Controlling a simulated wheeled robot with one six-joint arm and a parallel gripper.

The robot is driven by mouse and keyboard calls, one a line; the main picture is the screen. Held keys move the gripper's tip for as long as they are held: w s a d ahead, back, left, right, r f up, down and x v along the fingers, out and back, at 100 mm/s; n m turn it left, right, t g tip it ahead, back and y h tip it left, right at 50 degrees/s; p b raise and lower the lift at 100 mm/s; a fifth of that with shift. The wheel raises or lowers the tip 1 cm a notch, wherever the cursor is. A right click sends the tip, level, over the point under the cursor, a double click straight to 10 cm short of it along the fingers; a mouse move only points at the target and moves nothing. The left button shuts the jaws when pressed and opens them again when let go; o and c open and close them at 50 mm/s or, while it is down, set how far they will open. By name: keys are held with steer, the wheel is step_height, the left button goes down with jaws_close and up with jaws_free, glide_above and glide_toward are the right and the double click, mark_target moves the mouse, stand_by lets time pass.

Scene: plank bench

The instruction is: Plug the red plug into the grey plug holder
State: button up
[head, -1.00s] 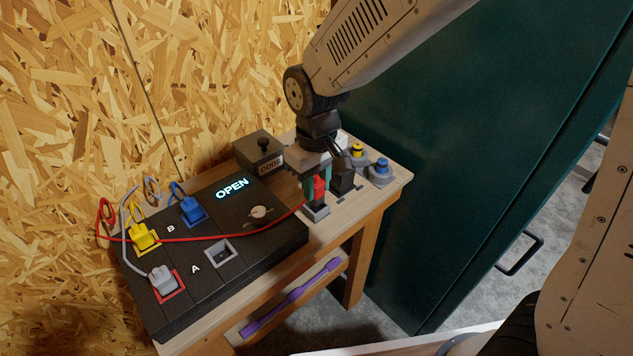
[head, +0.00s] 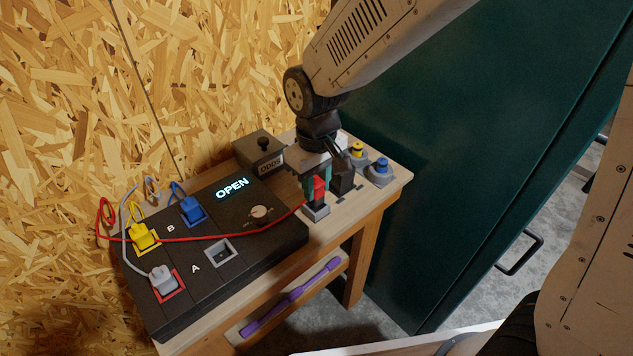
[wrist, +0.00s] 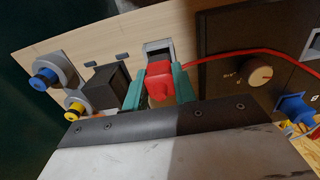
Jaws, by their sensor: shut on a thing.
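The red plug (head: 319,187) is upright between the teal fingers of my gripper (head: 318,190), which is shut on it. The red plug also shows in the wrist view (wrist: 160,82), with one finger on each side. The grey plug holder (head: 316,212) stands on the bench top right of the black panel. The plug is directly over or at the holder's opening; I cannot tell how deep its lower end sits. In the wrist view the grey holder (wrist: 158,47) shows just beyond the plug, partly hidden by it. A red cable (head: 258,235) runs left from the plug.
The black panel (head: 185,300) carries a grey plug (head: 162,278), a yellow plug (head: 143,237), a blue plug (head: 193,211), an empty grey-framed socket (head: 218,252) and a knob (head: 261,214). A black block (head: 343,178) stands close right of my gripper, before yellow and blue knobs.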

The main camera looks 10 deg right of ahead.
mark_target(316, 177)
steer(key=shift+f, duration=1.6)
steer(key=o, duration=1)
steer(key=shift+r, duration=0.1)
step_height(316, 177, up, 8)
steer(key=shift+f, duration=0.15)
